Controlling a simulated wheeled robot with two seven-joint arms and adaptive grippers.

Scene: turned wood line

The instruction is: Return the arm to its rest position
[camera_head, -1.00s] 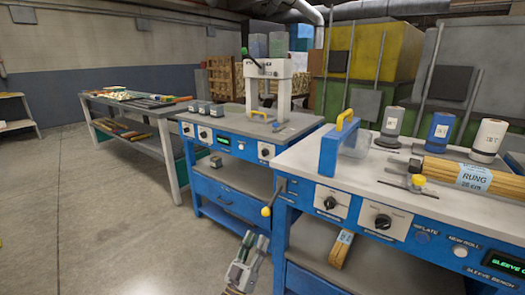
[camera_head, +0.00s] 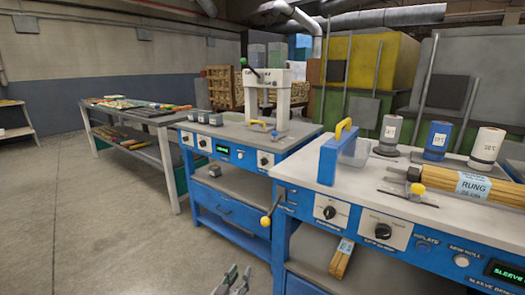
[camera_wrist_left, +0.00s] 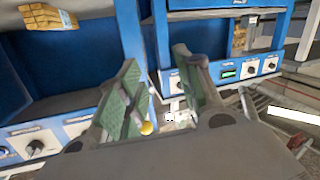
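My left gripper (camera_head: 238,276) shows at the bottom edge of the head view, in front of the blue benches, with most of its arm out of frame. In the left wrist view its two green-padded fingers (camera_wrist_left: 156,60) stand apart with nothing held between them. The gripper is low, in front of the benches and clear of the bench tops in the head view. My right gripper is in neither view.
The sleeve bench (camera_head: 395,180) stands close on the right, carrying several rolls and a wrapped rung bundle (camera_head: 470,187). A yellow-knobbed lever (camera_head: 266,221) sticks out near my gripper. A press bench (camera_head: 240,135) stands behind. Open floor (camera_head: 100,235) lies left.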

